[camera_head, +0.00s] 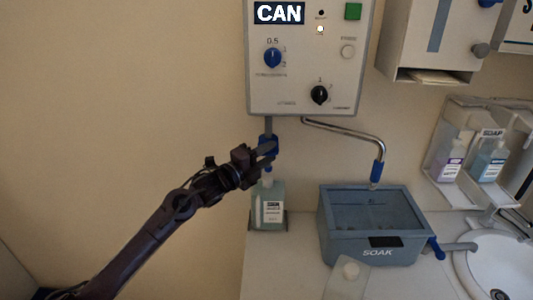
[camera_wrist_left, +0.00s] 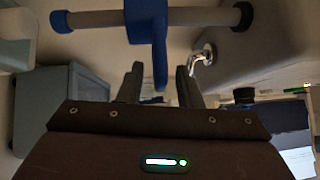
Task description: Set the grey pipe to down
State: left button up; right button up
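The grey pipe (camera_head: 268,125) comes down from the underside of the CAN wall unit (camera_head: 340,60). A blue lever (camera_head: 266,139) sits on it. In the left wrist view the grey pipe (camera_wrist_left: 200,17) crosses the top, and the blue lever (camera_wrist_left: 150,30) points from it toward my fingers. My left gripper (camera_head: 268,151) is at the lever; in its wrist view it is open (camera_wrist_left: 160,72), with the narrow lever end between the fingers and gaps on both sides. Contact cannot be told. My right gripper is not in view.
A pump bottle (camera_head: 271,208) stands just below my left gripper. A bent chrome pipe (camera_head: 345,130) with a blue end hangs over the SOAK basin (camera_head: 368,250). Soap bottles (camera_head: 490,163) on a rack and a sink (camera_head: 500,265) are at right. The wall at left is clear.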

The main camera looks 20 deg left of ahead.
pick_arm(q)
grip_shut()
jog(key=shift+f, duration=0.1)
notch_tip(320, 180, down, 13)
jog(key=b, duration=1.1)
jog(key=shift+f+b, duration=0.2)
jog(key=shift+b, duration=0.2)
jog(key=shift+d+f, duration=0.1)
grip_release()
